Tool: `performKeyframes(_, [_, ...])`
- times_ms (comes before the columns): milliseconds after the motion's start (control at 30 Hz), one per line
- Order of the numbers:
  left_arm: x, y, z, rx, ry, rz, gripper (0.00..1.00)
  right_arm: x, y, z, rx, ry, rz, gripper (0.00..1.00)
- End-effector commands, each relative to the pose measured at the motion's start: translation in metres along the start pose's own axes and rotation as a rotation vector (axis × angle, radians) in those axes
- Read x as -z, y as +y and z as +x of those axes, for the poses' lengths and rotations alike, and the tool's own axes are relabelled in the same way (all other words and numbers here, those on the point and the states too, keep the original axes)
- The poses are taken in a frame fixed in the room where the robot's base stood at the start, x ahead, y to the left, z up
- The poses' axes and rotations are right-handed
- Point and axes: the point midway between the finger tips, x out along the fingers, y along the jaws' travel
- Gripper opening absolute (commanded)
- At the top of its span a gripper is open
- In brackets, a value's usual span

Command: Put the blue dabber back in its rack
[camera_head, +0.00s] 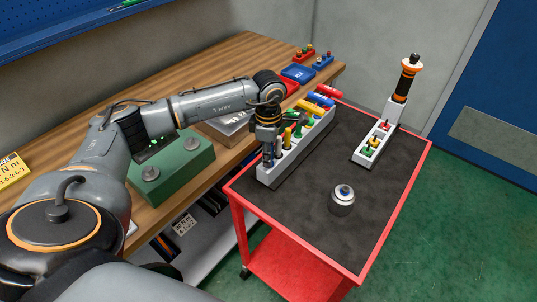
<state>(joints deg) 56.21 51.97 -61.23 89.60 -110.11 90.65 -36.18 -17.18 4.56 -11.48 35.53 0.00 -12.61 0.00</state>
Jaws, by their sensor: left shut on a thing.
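The white rack (282,171) stands along the left side of the cart top and holds several coloured dabbers, among them a yellow one (287,138) and a green one (298,131). My left gripper (268,150) points down over the near end of the rack. It is shut on a small dark-bluish piece, which I take for the blue dabber (268,159). The fingers hide most of it, and I cannot tell whether it is seated in a hole. My right gripper is not in view.
A second white rack (368,158) with small coloured pieces and a tall black-and-orange tool (407,78) stands at the right of the red cart (432,143). A silver canister (342,200) stands near the front. The dark mat between is clear. A wooden bench (200,65) adjoins at left.

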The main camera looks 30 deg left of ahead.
Motion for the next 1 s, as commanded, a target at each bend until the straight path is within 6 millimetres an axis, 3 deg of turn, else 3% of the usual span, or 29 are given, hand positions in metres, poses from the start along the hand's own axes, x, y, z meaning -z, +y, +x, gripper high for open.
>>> performKeyframes(733, [0.0001,-0.0006,0.0020,0.002,0.001,0.000,0.00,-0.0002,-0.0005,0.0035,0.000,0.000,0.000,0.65])
performKeyframes(767, [0.0002,-0.0006,0.0021,0.002,0.001,0.000,0.23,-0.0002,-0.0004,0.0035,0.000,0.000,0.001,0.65])
performKeyframes(867, [0.0001,-0.0005,0.0020,0.002,0.001,0.000,0.43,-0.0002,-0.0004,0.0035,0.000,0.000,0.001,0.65])
performKeyframes(1000, [0.0001,-0.0003,0.0016,0.001,0.000,0.000,0.45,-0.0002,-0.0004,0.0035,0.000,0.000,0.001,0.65])
